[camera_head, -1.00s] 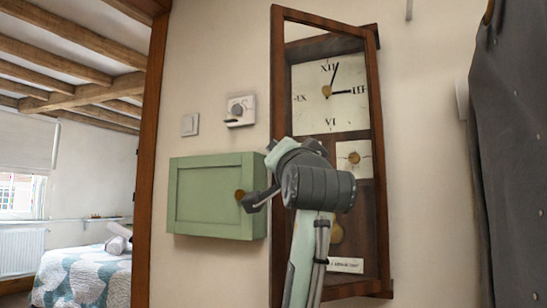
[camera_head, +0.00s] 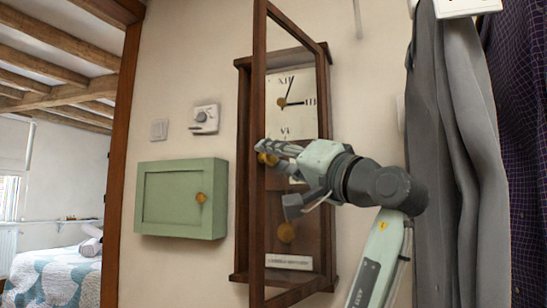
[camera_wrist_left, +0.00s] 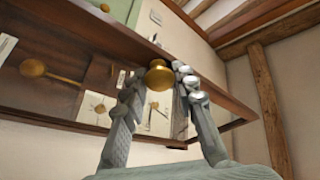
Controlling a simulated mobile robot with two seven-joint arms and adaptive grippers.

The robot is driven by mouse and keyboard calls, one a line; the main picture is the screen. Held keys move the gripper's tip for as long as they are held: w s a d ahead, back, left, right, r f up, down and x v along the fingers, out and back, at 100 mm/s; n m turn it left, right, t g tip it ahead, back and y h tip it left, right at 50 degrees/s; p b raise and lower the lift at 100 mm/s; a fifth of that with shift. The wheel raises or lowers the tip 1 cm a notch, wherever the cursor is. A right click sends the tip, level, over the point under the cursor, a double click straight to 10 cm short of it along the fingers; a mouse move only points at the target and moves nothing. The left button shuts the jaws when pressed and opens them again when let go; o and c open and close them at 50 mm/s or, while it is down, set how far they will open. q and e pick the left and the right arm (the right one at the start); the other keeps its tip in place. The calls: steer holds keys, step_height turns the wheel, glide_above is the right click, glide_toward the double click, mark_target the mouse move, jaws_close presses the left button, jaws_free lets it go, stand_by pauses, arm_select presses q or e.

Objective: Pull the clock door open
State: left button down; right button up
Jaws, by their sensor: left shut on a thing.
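The wall clock (camera_head: 285,127) has a brown wooden case, a pale dial and a brass pendulum bob (camera_head: 285,232). Its tall framed clock door (camera_head: 257,225) stands partly open, swung out toward me, with the right side as the hinge side. My left gripper (camera_head: 273,152) is shut on the door's brass knob (camera_head: 267,159), its arm crossing in front of the door from the lower right. The left wrist view shows the knob (camera_wrist_left: 158,77) between the two fingertips, with the door's frame (camera_wrist_left: 85,17) behind it. My right gripper is not in view.
A green wall cabinet (camera_head: 180,198) with a brass knob hangs left of the clock, below a thermostat (camera_head: 206,119) and a switch (camera_head: 159,129). Grey clothing (camera_head: 455,150) hangs close at the right. A wooden post (camera_head: 121,150) borders the bedroom opening at left.

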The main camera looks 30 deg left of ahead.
mark_target(265, 101)
arm_select(q)
steer(key=shift+d+r, duration=0.2)
steer(key=shift+d, duration=0.15)
steer(key=c, duration=1.2)
jaws_free()
steer(key=shift+w+f, duration=0.1)
steer(key=shift+o, duration=0.2)
step_height(265, 101, up, 10)
steer(key=shift+c, duration=0.3)
